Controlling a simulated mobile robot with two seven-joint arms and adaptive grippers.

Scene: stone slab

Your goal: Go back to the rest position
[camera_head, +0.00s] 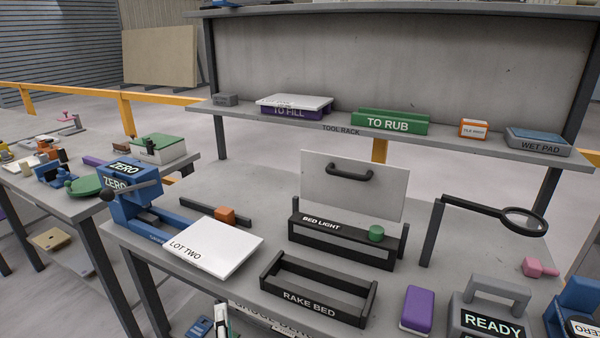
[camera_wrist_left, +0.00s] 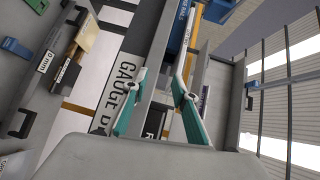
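My left gripper (camera_head: 221,319) shows only as a small pale and teal piece at the bottom edge of the head view, low by the front edge of the workbench (camera_head: 165,265). The left wrist view shows its two teal fingers (camera_wrist_left: 158,88) spread apart with nothing between them, so it is open and empty. A white plate with the words GAUGE and more (camera_wrist_left: 122,78) lies beyond the fingers in that view. My right gripper is in neither view.
The workbench holds a white LOT TWO slab (camera_head: 213,250), a black RAKE BED frame (camera_head: 312,293), a BED LIGHT stand (camera_head: 340,236), a purple block (camera_head: 416,308), a grey READY block (camera_head: 490,318) and a magnifier (camera_head: 520,222). A tool rack (camera_head: 290,122) stands behind.

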